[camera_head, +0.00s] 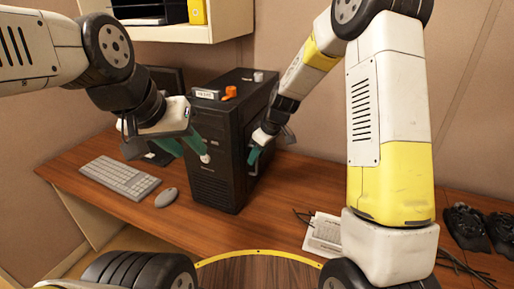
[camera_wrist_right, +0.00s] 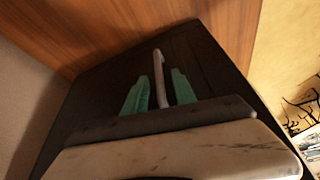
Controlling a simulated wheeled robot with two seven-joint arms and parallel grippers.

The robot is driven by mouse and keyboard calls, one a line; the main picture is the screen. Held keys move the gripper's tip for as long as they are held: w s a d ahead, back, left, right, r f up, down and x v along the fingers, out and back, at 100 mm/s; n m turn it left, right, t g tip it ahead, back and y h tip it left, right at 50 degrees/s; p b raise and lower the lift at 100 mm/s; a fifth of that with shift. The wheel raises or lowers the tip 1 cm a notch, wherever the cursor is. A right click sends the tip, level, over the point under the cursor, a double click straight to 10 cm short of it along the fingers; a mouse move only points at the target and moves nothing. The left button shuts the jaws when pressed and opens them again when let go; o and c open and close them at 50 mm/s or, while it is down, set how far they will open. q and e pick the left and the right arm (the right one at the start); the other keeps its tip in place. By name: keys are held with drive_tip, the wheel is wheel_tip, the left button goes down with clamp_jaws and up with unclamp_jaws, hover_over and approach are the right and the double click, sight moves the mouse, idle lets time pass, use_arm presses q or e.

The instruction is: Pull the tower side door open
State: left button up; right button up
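The black computer tower (camera_head: 222,132) stands upright on the desk. Its right side bears the side door (camera_wrist_right: 206,60), with a pale handle (camera_wrist_right: 159,72) standing out from it in the right wrist view. My right gripper (camera_head: 254,156) is at that side. In the wrist view its green fingers (camera_wrist_right: 159,84) lie on either side of the handle, with small gaps showing, so it looks open around the handle. The door looks closed. My left gripper (camera_head: 186,148) is open in front of the tower's front face, near a small round pale button (camera_head: 205,158).
A label block and orange item (camera_head: 230,92) lie on the tower. A keyboard (camera_head: 120,177) and mouse (camera_head: 166,197) are at left. A pale device (camera_head: 323,235) and black controllers (camera_head: 468,227) are at right. Bare desk (camera_head: 283,190) lies right of the tower.

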drive_tip(key=shift+f, duration=0.1)
clamp_jaws()
idle(1.4)
